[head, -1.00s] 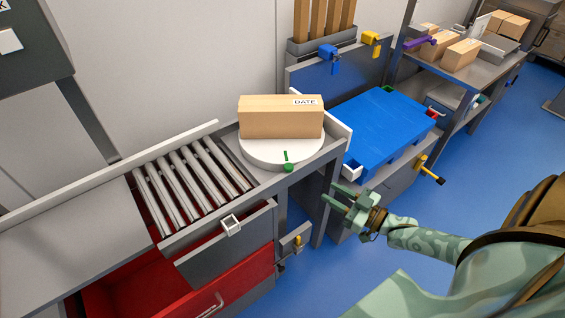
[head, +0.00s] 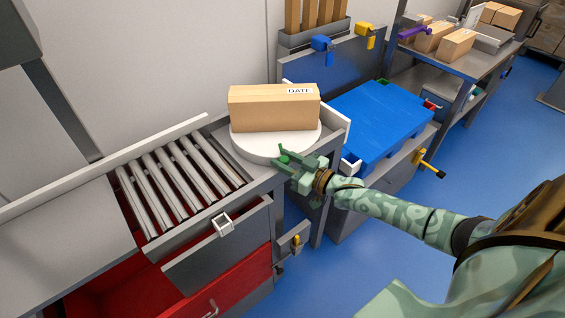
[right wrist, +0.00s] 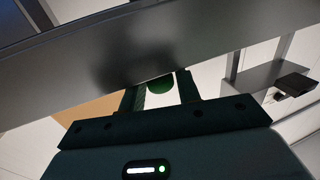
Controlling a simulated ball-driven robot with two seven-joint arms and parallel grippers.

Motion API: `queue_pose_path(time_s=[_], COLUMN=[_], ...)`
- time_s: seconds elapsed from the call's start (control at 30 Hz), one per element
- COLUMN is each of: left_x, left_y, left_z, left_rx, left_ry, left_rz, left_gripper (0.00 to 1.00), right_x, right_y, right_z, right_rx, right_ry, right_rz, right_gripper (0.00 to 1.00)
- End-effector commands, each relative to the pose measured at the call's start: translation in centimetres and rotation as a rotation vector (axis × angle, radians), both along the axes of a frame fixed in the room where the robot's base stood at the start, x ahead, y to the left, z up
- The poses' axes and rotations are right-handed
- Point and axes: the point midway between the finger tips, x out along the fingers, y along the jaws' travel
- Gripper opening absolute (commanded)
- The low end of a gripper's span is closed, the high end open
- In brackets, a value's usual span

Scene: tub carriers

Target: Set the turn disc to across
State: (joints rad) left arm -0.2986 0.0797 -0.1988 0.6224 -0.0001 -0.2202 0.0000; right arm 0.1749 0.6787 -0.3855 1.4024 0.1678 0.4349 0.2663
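The white round turn disc (head: 262,148) sits at the end of the roller conveyor. A cardboard box (head: 272,109) labelled DATE lies on it. The disc's green knob (head: 284,157) is at its front edge. My right gripper (head: 283,160) is at that edge, its fingers overlapping the knob area. In the right wrist view the green knob (right wrist: 161,85) shows between the two spread fingers (right wrist: 161,92), with small gaps on both sides. The gripper looks open. Its fingers and the edge hide part of the knob. My left gripper is not in view.
The roller conveyor (head: 178,185) lies left of the disc. A blue-topped carrier (head: 380,122) stands to its right. Blue floor (head: 345,270) is clear at the front.

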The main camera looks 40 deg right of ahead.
Motion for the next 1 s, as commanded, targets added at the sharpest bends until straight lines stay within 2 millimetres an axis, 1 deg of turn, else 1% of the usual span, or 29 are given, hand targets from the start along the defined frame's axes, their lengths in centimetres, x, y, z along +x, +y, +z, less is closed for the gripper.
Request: queue_pose_path(time_s=[0.1,0.3,0.33,0.37,0.4,0.43,0.57,0.63,0.8,1.0], left_x=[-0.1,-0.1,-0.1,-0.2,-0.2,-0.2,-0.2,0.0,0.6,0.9], left_y=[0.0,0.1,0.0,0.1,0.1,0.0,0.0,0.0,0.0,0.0], left_z=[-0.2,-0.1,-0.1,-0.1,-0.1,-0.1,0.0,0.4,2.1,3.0], left_rx=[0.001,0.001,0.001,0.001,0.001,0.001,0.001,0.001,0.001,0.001], left_ry=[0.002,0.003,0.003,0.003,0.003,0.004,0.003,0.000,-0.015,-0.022], left_rz=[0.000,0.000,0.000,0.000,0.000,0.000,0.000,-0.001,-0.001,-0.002], left_gripper=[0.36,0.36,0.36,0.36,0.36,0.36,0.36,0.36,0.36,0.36], right_x=[0.4,0.4,0.4,0.4,0.4,0.4,0.4,0.5,1.4,2.5], right_y=[0.2,0.2,0.1,0.1,0.1,0.1,0.2,0.5,2.0,3.4], right_z=[0.0,0.1,0.1,0.1,0.1,0.1,0.1,0.3,0.8,0.5], right_rx=[0.000,0.000,0.000,0.000,0.000,0.000,0.001,0.004,0.009,0.007], right_ry=[0.000,-0.001,-0.001,0.000,0.000,0.000,-0.002,-0.005,-0.008,-0.007], right_rz=[0.000,0.000,0.000,0.000,0.000,0.000,-0.003,-0.021,-0.121,-0.232], right_gripper=[0.33,0.33,0.27,0.19,0.08,0.00,0.00,0.00,0.00,0.00])
